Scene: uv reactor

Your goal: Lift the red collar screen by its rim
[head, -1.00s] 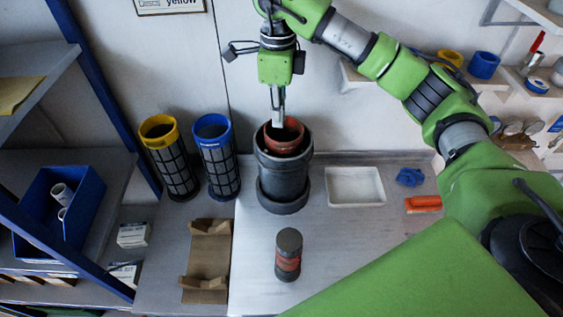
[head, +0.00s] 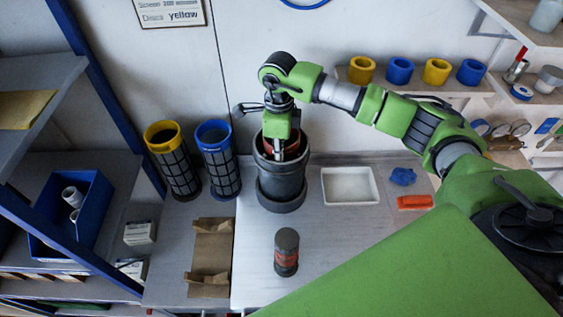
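The red collar screen (head: 268,144) sits inside the dark grey cylindrical reactor vessel (head: 281,187) on the bench. Only part of its red rim shows at the vessel's mouth; the rest is hidden by the vessel and my gripper. My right gripper (head: 279,155) points straight down at the vessel's mouth, at the screen's rim. Its fingertips are small and partly hidden, so I cannot tell whether they are closed on the rim. My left gripper is not in view.
A yellow-collar screen (head: 174,163) and a blue-collar screen (head: 218,163) stand left of the vessel. A white tray (head: 350,186), blue cloth (head: 402,176) and orange item (head: 414,202) lie to the right. A grey-and-red cylinder (head: 287,252) and a cardboard holder (head: 210,258) are in front.

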